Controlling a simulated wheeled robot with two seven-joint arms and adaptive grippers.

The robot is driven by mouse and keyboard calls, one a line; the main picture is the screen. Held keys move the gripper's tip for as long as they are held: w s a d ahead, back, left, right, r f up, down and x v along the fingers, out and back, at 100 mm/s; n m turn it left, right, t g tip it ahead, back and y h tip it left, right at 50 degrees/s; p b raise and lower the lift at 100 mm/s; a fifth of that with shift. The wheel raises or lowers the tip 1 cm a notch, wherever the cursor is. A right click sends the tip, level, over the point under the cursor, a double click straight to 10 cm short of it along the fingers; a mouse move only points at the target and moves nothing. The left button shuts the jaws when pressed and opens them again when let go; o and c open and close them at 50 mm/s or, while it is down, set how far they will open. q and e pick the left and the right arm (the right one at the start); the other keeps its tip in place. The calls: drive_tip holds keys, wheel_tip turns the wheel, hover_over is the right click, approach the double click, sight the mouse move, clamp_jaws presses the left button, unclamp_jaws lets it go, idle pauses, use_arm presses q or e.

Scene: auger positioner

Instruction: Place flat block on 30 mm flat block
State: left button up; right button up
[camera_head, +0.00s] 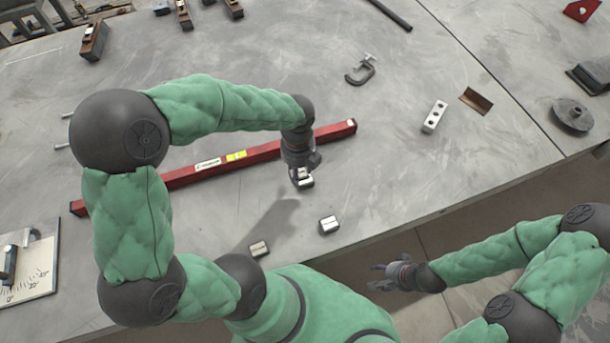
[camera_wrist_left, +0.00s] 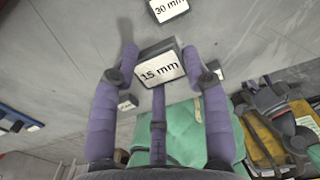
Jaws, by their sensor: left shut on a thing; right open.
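The 30 mm flat block (camera_wrist_left: 170,9) shows at the top edge of the left wrist view, apart from the held block and partly cut off. My right gripper (camera_head: 385,278) is open and empty, off the table's front edge.
Two small light blocks (camera_head: 329,225) (camera_head: 259,249) lie near the front table edge; their labels are unreadable in the head view. A long red bar (camera_head: 262,154) lies behind the left gripper. A clamp (camera_head: 361,70) and a drilled block (camera_head: 435,117) lie farther right.

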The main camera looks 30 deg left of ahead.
sight(305, 173)
use_arm(q)
drive_tip(key=w+f, duration=0.1)
drive_tip(key=f, duration=0.1)
drive_tip(key=w+f+b, duration=0.1)
drive_tip(key=w, duration=0.1)
drive_tip(key=shift+f, duration=0.4)
drive_tip(key=shift+w+f+b, duration=0.15)
drive_tip(key=shift+f+b, duration=0.25)
drive_tip(key=shift+f, duration=0.5)
drive_tip(key=shift+w+f+b, duration=0.15)
drive_tip(key=shift+f+b, duration=0.2)
drive_tip(key=shift+f, duration=0.5)
drive_tip(key=shift+f, duration=0.15)
drive_tip(key=o, duration=1.3)
drive_tip(key=shift+o, duration=0.2)
wheel_tip(305, 173, up, 12)
drive_tip(key=p, duration=0.4)
